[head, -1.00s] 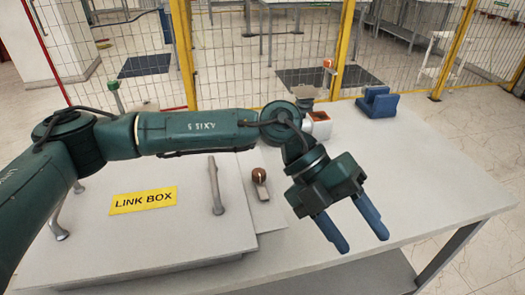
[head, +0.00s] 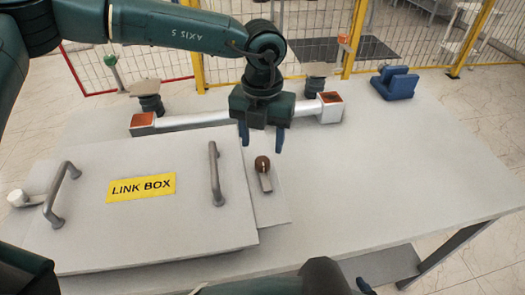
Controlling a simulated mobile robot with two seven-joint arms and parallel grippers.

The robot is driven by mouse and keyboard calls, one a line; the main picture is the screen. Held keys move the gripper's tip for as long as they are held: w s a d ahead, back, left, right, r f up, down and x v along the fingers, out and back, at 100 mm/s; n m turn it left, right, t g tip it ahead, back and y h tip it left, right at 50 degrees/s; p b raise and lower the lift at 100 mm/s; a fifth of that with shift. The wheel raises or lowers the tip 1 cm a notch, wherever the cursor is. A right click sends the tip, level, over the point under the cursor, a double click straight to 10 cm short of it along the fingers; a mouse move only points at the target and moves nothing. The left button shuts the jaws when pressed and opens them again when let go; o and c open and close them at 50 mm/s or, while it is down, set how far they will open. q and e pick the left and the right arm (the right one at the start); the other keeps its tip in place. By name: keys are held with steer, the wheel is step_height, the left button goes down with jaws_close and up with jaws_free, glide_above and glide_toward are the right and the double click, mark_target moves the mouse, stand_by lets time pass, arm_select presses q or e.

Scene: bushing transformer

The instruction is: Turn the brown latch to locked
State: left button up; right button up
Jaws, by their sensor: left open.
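The brown latch (head: 262,164) has a round brown knob and a pale grey lever pointing toward the front of the table. It sits on a flat grey plate (head: 272,208) just right of the link box (head: 160,225). My left gripper (head: 262,138) points down with its blue fingers spread apart. Its fingertips appear just behind the latch in the head view, one on each side of the knob's line. Nothing is between the fingers. I cannot tell how high the fingertips are above the table.
The link box has two grey handles, the right one (head: 215,172) close to the latch. A white bar with square ends (head: 330,107) lies behind my left gripper. A blue block (head: 395,82) stands at the back right. The table's right side (head: 400,160) is clear.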

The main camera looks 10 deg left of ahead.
mark_target(262, 160)
arm_select(q)
step_height(262, 160, down, 4)
steer(key=shift+f+p, duration=0.1)
steer(key=shift+p, duration=0.2)
steer(key=shift+f, duration=0.6)
steer(key=shift+c, duration=0.5)
steer(key=c, duration=0.9)
